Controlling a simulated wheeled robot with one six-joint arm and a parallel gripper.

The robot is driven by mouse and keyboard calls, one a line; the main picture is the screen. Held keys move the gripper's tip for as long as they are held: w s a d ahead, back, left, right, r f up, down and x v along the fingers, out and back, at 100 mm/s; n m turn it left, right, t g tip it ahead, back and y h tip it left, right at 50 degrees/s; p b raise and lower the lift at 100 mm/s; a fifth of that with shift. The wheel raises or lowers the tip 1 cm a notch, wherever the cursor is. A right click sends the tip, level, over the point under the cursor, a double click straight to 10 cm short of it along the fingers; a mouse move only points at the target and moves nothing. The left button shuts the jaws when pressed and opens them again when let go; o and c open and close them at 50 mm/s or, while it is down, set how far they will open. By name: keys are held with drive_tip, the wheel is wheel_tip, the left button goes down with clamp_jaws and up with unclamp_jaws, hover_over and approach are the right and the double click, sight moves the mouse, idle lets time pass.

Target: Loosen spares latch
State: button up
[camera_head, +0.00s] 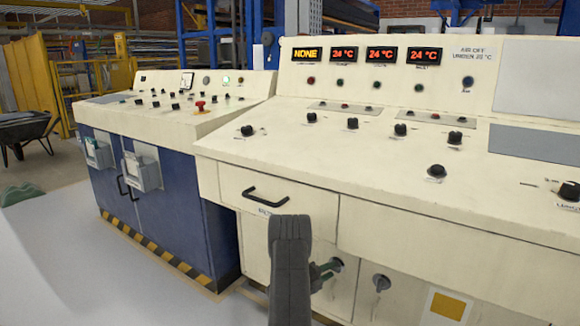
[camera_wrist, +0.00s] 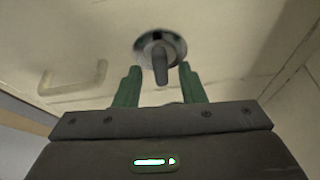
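A latch with a round metal plate (camera_head: 337,264) sits on the cream cabinet front below the drawer. In the wrist view its plate (camera_wrist: 172,42) is at the top centre, with a dark grey lever (camera_wrist: 160,68) pointing down the picture. My gripper (camera_head: 326,269) has green fingers and is right at this latch, which it partly hides in the head view. In the wrist view my gripper (camera_wrist: 159,78) is open, one finger on each side of the lever's end. Gaps show on both sides, so the fingers do not appear to grip it.
A drawer with a black handle (camera_head: 265,196) is above and left of the latch. A second small latch (camera_head: 381,282) is to the right, beside a yellow square sign (camera_head: 448,306). The sloping console panel (camera_head: 330,160) with knobs overhangs the cabinet front.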

drive_tip(key=shift+w+d, duration=0.4)
drive_tip(key=shift+d, duration=0.2)
drive_tip(key=shift+a, duration=0.1)
